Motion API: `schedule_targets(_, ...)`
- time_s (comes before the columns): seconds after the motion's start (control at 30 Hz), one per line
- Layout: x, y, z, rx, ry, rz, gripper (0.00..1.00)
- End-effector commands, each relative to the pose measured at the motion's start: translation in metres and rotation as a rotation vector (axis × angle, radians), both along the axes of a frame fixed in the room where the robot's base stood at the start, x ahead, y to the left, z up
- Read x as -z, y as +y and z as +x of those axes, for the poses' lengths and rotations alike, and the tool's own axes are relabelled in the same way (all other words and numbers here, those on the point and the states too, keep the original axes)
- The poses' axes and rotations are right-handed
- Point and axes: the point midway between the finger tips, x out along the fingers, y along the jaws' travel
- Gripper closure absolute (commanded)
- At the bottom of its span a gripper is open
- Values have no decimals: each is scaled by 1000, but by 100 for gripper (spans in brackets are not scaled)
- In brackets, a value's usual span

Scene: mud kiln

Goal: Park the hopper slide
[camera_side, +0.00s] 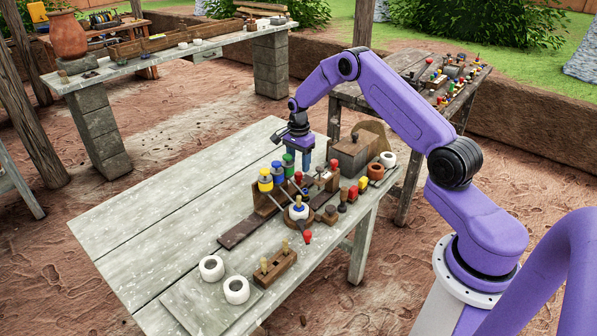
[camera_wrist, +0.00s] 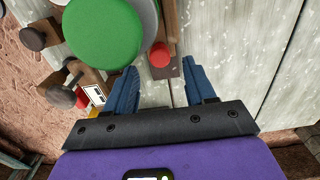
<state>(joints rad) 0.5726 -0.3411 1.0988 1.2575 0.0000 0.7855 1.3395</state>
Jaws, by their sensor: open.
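My gripper (camera_side: 304,166) is open and points down at the far end of the wooden fixture on the near table. In the wrist view my gripper (camera_wrist: 161,68) has its blue fingers spread, with nothing between the tips. A small red knob (camera_wrist: 160,54) shows just beyond the fingertips, on a narrow brown wooden strip (camera_wrist: 173,22). I cannot tell for sure whether this is the hopper slide. A large green cap (camera_wrist: 103,30) is close by on the left. In the side view a dark plank (camera_side: 240,232) runs out from the fixture.
Yellow (camera_side: 265,181) and blue-capped pieces stand along the fixture. White rings (camera_side: 236,289) and a peg block (camera_side: 275,266) are nearer. The table's left side (camera_side: 160,220) is clear.

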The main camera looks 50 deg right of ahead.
Motion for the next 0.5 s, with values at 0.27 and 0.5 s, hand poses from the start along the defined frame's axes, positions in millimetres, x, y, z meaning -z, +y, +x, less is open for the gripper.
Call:
schedule_targets(0.27,35,0,0,0,1,0,45)
schedule_targets(0.5,41,0,0,1,-1,0,45)
